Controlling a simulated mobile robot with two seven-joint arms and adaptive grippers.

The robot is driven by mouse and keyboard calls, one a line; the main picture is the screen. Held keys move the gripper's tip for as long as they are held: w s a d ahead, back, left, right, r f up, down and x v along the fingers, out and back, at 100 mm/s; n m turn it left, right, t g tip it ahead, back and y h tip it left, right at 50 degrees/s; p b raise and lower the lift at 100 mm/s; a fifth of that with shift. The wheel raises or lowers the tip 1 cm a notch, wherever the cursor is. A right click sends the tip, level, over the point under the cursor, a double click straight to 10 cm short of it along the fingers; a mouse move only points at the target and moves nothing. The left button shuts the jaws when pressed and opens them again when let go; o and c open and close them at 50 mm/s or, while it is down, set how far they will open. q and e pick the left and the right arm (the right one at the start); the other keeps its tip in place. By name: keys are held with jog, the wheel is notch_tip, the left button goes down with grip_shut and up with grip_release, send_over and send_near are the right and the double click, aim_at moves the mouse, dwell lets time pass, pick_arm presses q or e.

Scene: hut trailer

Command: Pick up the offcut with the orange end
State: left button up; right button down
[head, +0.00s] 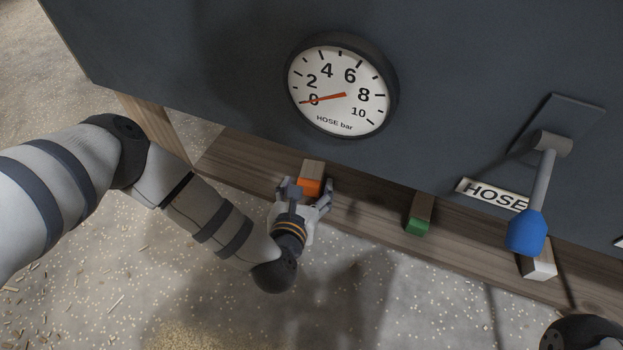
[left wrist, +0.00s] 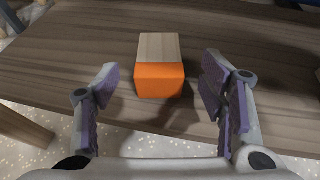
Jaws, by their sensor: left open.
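The offcut with the orange end (head: 310,186) is a short pale wood block lying on a brown wooden shelf (head: 240,165) below the dark panel. Its orange end faces me. In the left wrist view the offcut (left wrist: 159,72) sits between the fingers, slightly beyond the fingertips, with a gap on both sides. My left gripper (head: 308,190) is open at the shelf's front edge, around the near end of the block; its fingers also show in the left wrist view (left wrist: 164,82). No contact is visible. My right gripper is not in view.
An offcut with a green end (head: 417,224) and one with a white end (head: 539,268) lie farther right on the shelf. A lever with a blue handle (head: 526,232) hangs above the white one, beside a HOSE label (head: 491,194). A gauge (head: 342,92) is on the panel above.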

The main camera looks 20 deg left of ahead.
aim_at(311, 173)
pick_arm(q)
jog(key=x, duration=0.2)
jog(key=b+x, duration=0.2)
jog(key=x, duration=0.1)
jog(key=shift+w+r, duration=0.15)
jog(key=shift+w, duration=0.3)
jog(key=c, duration=1.2)
jog(key=shift+r, duration=0.1)
jog(key=shift+c, duration=0.2)
